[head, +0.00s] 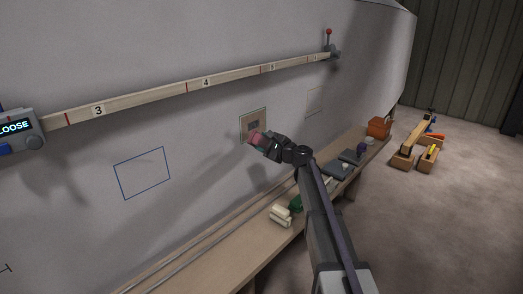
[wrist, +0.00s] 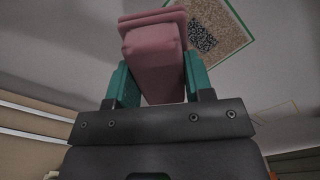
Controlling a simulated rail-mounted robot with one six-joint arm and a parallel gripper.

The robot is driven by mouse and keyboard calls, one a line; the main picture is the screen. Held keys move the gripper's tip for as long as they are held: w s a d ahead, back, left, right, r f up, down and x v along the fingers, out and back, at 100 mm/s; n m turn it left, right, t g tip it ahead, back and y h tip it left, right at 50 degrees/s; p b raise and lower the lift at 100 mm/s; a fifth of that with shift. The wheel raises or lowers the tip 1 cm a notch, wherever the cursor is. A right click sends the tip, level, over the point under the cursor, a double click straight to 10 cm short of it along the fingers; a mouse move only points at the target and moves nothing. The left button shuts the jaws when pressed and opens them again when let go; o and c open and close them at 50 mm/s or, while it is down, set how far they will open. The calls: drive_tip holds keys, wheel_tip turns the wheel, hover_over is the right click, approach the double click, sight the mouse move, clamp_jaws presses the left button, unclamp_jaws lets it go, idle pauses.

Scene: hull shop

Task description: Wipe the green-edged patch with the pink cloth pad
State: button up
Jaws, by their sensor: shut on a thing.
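My gripper (head: 260,141) is shut on the pink cloth pad (head: 254,136) and reaches up to the hull wall. In the wrist view the pad (wrist: 157,58) sits between the two green fingers (wrist: 155,85), its wide flat end away from me. The green-edged patch (head: 246,121) is a tan rectangle on the wall with dark marks. In the wrist view the patch (wrist: 231,27) is at upper right, with a dark speckled area on it. The pad is at the patch's lower part in the head view; I cannot tell whether it touches.
A wooden batten (head: 150,97) with numbers runs along the wall above the patch. A blue-outlined rectangle (head: 142,173) is on the wall at left, a faint outline (head: 315,101) at right. A bench (head: 237,254) below holds cream rolls (head: 281,215) and an orange box (head: 379,127).

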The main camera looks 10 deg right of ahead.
drive_tip(key=shift+x, duration=3)
drive_tip(key=shift+a, duration=0.1)
drive_tip(key=shift+o, duration=1.4)
drive_tip(key=shift+s, duration=0.1)
drive_tip(key=c, duration=0.3)
drive_tip(key=shift+x, duration=0.95)
drive_tip(key=shift+f, duration=0.1)
